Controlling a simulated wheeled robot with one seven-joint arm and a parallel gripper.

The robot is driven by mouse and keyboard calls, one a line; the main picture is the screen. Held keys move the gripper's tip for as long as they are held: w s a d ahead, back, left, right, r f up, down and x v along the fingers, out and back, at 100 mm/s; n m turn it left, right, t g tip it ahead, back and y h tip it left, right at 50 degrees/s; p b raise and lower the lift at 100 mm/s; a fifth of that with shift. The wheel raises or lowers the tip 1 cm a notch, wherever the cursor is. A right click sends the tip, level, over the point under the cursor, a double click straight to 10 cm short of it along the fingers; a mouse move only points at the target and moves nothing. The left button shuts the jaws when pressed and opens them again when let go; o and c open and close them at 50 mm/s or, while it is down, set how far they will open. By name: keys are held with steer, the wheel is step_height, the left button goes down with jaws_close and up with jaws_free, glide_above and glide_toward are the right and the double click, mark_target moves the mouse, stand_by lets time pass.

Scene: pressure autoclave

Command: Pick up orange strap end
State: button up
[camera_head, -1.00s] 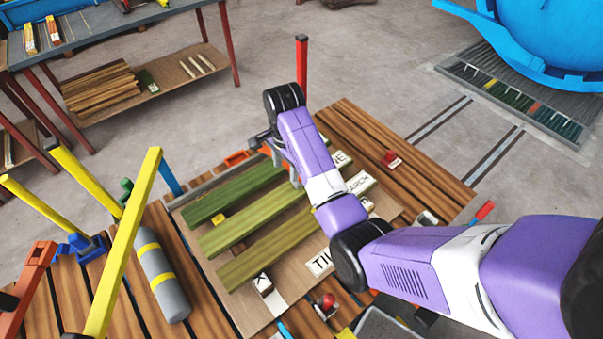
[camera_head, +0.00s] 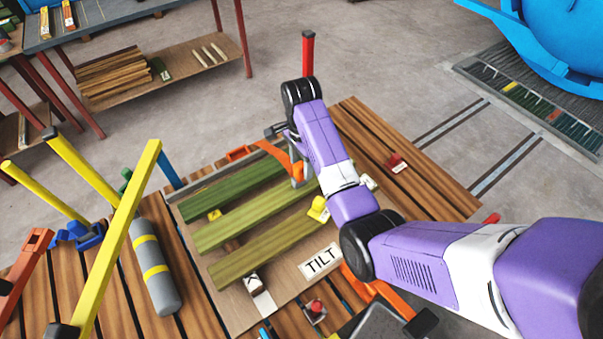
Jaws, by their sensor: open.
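An orange strap (camera_head: 291,154) shows as a curved band at the far end of the green boards, right beside my gripper. Another orange piece (camera_head: 240,153) lies just left of it at the tray's far edge. I cannot tell which piece is the strap's end. My gripper (camera_head: 296,172) is open, low over the far right end of the boards, and partly hidden by my purple arm. Whether its fingers touch the strap is not clear. More orange shows near the front (camera_head: 374,289), partly behind my arm.
Several green boards (camera_head: 240,225) lie on a tray with a TILT label (camera_head: 321,262).

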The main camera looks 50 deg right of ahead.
mark_target(300, 176)
steer(key=f, duration=0.2)
steer(key=f+p, duration=0.1)
steer(key=f, duration=0.2)
steer(key=shift+w+a+f, duration=0.15)
steer(key=shift+w+f, duration=0.05)
steer(key=shift+f, duration=0.15)
jaws_close()
